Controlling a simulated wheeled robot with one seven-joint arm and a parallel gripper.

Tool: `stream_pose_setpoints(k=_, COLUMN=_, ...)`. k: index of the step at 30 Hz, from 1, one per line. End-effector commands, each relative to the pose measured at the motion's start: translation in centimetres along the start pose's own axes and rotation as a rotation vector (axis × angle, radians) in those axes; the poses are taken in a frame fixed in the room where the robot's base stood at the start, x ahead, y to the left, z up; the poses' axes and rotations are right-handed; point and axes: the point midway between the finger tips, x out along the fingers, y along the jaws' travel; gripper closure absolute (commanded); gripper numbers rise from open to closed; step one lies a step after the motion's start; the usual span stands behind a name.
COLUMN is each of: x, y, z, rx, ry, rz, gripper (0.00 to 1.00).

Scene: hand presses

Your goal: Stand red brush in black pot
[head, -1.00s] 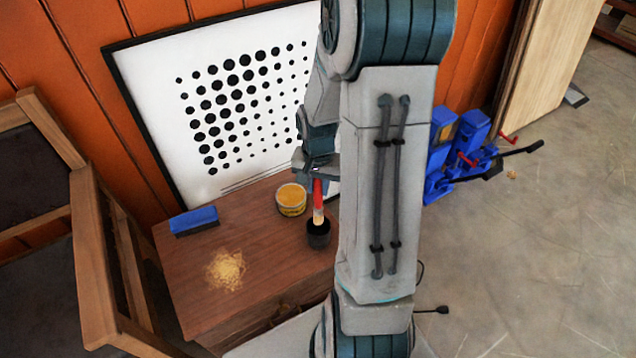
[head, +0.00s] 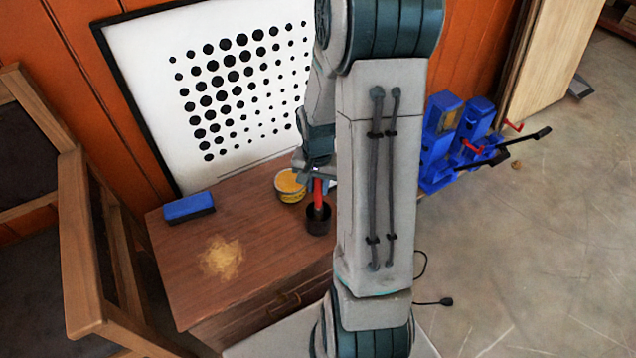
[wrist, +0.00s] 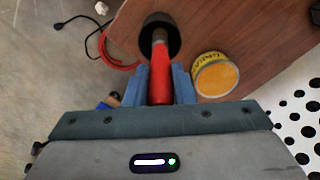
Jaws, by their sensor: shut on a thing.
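The red brush (head: 318,190) is upright in my gripper (head: 317,177), which is shut on its red handle. The black pot (head: 318,224) stands on the brown wooden top, directly under the gripper. The brush's lower part goes down into the pot's mouth, and its lower end is hidden inside. In the wrist view, the brush (wrist: 160,78) lies between the two fingers of my gripper (wrist: 164,82), its far end within the dark mouth of the pot (wrist: 175,38). Whether the brush touches the pot's bottom cannot be seen.
A yellow tin (head: 290,187) stands close beside the pot. A blue block (head: 188,208) and a pale shavings pile (head: 221,257) lie on the wooden top (head: 262,240). A dotted white panel (head: 205,120) leans behind. Blue presses (head: 440,140) are at right.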

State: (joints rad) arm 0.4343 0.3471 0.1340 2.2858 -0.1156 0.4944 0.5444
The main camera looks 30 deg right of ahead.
Motion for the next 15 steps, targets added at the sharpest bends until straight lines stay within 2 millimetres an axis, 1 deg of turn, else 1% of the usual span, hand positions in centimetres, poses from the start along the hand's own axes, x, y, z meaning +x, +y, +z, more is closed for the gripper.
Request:
stream_pose_setpoints(k=5, x=-0.03, y=0.00, z=0.00, rx=0.000, ry=0.000, rz=0.000, gripper=1.00)
stream_pose_setpoints(k=6, x=-0.03, y=0.00, z=0.00, rx=0.000, ry=0.000, rz=0.000, gripper=0.72)
stream_pose_setpoints(k=8, x=-0.04, y=0.00, z=0.00, rx=0.000, ry=0.000, rz=0.000, gripper=0.55)
stream_pose_setpoints(k=9, x=-0.04, y=0.00, z=0.00, rx=0.000, ry=0.000, rz=0.000, gripper=0.52)
stream_pose_setpoints(k=15, x=-0.03, y=0.01, z=0.00, rx=0.000, ry=0.000, rz=0.000, gripper=0.52)
